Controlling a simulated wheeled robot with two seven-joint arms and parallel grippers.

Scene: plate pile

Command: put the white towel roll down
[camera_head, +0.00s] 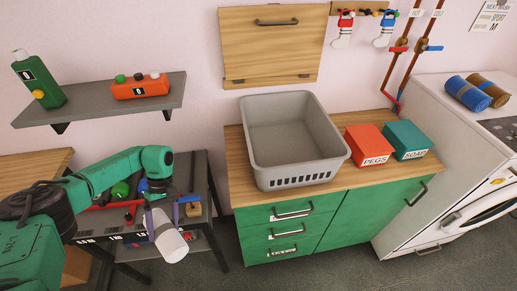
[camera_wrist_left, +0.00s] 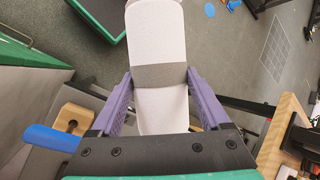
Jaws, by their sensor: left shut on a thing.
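The white towel roll (camera_head: 170,243) hangs in my left gripper (camera_head: 163,214) at the lower left of the head view, in front of a dark cart. In the left wrist view the roll (camera_wrist_left: 157,35) has a grey band around its middle. The purple fingers of my left gripper (camera_wrist_left: 159,78) are shut on it at either side of the band. The roll is held in the air, with grey floor showing behind it. My right gripper is not in view.
A dark cart (camera_head: 205,180) with tools stands behind the roll. To the right, a wooden counter (camera_head: 238,160) above green drawers bears a grey basket (camera_head: 315,175), a red PEGS box (camera_head: 366,148) and a teal SOAP box (camera_head: 405,140). A grey wall shelf (camera_head: 95,105) is above my arm.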

